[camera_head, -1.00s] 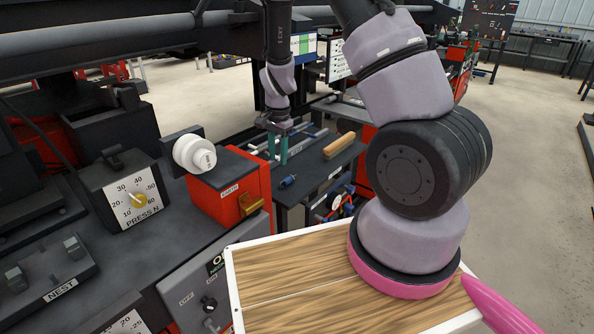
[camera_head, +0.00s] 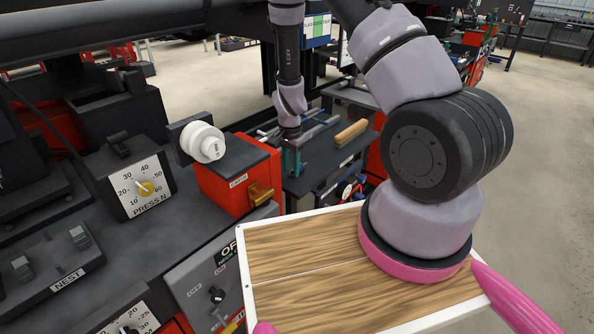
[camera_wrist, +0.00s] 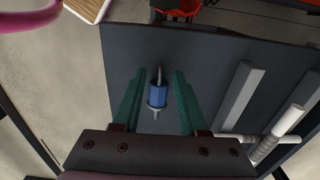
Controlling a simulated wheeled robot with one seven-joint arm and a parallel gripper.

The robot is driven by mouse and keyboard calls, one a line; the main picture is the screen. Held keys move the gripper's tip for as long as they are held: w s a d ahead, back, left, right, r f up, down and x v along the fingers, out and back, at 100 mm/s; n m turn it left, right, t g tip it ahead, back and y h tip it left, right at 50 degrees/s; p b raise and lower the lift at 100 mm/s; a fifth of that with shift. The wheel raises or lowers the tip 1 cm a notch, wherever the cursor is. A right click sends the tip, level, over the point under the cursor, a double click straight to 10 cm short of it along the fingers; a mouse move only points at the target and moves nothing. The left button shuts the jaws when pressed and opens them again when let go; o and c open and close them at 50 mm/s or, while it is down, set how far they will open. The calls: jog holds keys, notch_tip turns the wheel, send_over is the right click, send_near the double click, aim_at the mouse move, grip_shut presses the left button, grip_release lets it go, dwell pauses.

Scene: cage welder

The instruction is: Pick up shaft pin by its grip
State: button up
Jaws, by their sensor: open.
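The shaft pin, with a blue body (camera_wrist: 158,95), a dark pointed tip and a pale collar, lies on the dark bench top in the wrist view. My gripper (camera_wrist: 157,82) is open, with one green finger on each side of the pin and a visible gap to each. In the head view my gripper (camera_head: 291,163) points down at the dark bench, and the pin is hidden there. I cannot tell how far the fingertips are above the bench top.
Pale bars (camera_wrist: 240,95) lie to the right of the pin in the wrist view. A tan wooden block (camera_head: 350,132) lies on the dark bench (camera_head: 325,160). A red box (camera_head: 238,180) stands to the left of the bench in the head view.

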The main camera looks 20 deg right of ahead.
grip_shut()
jog(key=shift+r, duration=0.15)
jog(key=shift+r, duration=0.6)
notch_tip(320, 180, up, 2)
jog(key=shift+r, duration=0.15)
jog(key=s+d, duration=1)
jog(key=s, duration=0.5)
dwell(1.1)
